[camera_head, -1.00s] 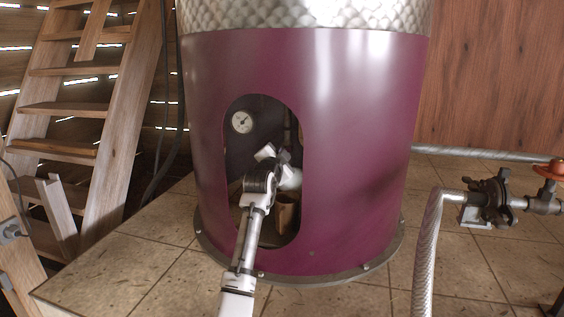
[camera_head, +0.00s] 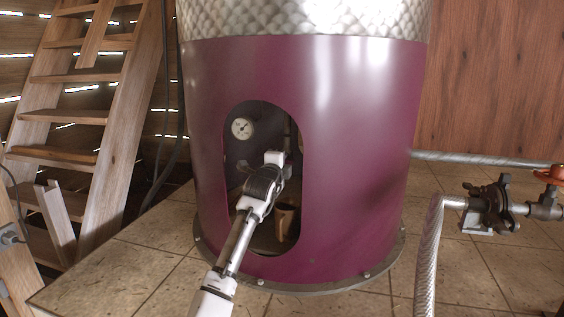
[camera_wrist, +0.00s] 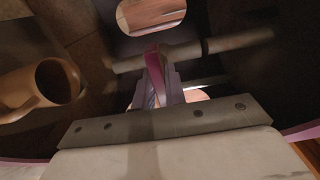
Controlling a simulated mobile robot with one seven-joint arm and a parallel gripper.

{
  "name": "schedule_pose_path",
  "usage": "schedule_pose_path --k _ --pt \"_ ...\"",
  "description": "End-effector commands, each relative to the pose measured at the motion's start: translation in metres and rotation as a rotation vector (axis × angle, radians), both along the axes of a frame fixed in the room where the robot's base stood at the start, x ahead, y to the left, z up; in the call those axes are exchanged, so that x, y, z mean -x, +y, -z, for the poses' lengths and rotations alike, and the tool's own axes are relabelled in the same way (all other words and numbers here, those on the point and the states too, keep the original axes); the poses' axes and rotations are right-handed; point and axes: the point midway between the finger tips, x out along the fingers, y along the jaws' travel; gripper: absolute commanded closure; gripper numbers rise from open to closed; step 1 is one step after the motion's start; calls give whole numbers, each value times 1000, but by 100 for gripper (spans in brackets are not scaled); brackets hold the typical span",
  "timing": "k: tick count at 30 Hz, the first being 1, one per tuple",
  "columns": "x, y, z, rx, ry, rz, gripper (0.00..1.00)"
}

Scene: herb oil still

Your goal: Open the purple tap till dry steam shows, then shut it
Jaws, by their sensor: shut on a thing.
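The still's purple skirt (camera_head: 355,150) has an oval opening in its front, and my arm reaches into it. My gripper (camera_wrist: 160,82) is shut on the purple tap handle (camera_wrist: 152,62), which stands between the fingertips in front of a horizontal pipe (camera_wrist: 185,53). In the head view my wrist covers the tap. A brown cup (camera_head: 284,218) stands inside the opening, below and right of my wrist; it also shows at the left of the wrist view (camera_wrist: 52,85). I see no steam.
A round white gauge (camera_head: 242,128) sits inside the opening at upper left. Wooden stairs (camera_head: 85,115) stand at left. A hose and black valve (camera_head: 492,205) stand at right on the tiled floor.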

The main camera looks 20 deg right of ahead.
Motion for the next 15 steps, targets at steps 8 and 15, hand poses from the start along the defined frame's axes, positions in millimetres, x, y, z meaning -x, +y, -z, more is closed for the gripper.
schedule_pose_path --k 8,15 --pt "0 -1 0 -34 -23 1 100" --pt "0 -1 0 -34 -24 1 100"
